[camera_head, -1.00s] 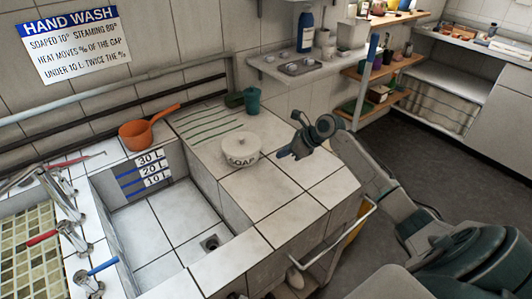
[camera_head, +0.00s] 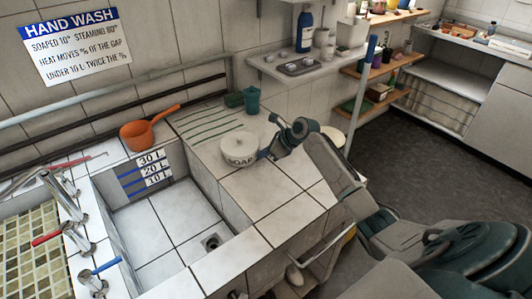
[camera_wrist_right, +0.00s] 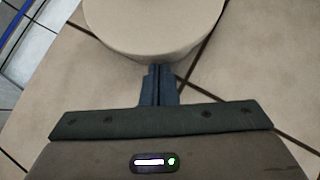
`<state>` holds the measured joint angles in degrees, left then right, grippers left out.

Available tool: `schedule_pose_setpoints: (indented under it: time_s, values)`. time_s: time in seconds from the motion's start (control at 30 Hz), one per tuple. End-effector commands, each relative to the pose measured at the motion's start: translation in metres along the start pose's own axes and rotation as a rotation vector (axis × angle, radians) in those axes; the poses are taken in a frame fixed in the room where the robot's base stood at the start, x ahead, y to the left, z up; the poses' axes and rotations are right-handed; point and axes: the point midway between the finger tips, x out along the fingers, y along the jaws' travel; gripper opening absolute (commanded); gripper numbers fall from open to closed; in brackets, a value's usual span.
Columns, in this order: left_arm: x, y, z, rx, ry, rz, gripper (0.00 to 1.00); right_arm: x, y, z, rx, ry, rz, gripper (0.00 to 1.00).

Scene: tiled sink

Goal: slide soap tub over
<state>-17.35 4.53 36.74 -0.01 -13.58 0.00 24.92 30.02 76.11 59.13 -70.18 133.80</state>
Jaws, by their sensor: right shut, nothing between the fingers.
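The white lidded soap tub (camera_head: 239,149), marked "SOAP", stands upright on the tiled counter to the right of the sink basin. Green stripes (camera_head: 208,123) mark the counter behind it and to its left. My right gripper (camera_head: 264,153) is shut and empty, with its fingertips at the tub's right side. In the right wrist view the closed fingers (camera_wrist_right: 156,72) point at the pale tub wall (camera_wrist_right: 153,30) and appear to touch it. My left gripper is not in view.
The tiled basin (camera_head: 175,225) with depth marks lies left of the tub. An orange ladle (camera_head: 146,132) rests on its back edge. A teal cup (camera_head: 251,99) stands behind the tub. A wall shelf (camera_head: 290,72) hangs above. The front counter tiles (camera_head: 290,215) are clear.

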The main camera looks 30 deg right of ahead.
Motion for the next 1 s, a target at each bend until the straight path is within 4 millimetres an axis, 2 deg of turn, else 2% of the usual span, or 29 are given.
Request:
schedule_pose_setpoints:
  time_s: [0.03,0.1,0.3,0.43,0.77,1.0]
  values:
    - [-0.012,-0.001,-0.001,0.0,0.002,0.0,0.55,0.002,0.001,0.013,0.004,-0.006,0.003,0.0]
    - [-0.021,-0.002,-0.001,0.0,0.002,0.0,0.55,0.01,0.002,0.022,0.003,-0.006,0.004,0.0]
    - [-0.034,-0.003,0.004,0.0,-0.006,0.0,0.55,0.034,0.001,0.041,0.002,-0.003,0.003,0.0]
    - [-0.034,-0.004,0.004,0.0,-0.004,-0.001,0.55,0.04,0.002,0.043,0.0,-0.002,0.003,0.0]
    - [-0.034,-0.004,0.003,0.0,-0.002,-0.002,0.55,0.04,0.001,0.042,0.0,-0.001,0.003,0.0]
    - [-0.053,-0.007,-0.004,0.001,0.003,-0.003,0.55,0.035,0.002,0.044,-0.003,0.0,0.006,0.0]
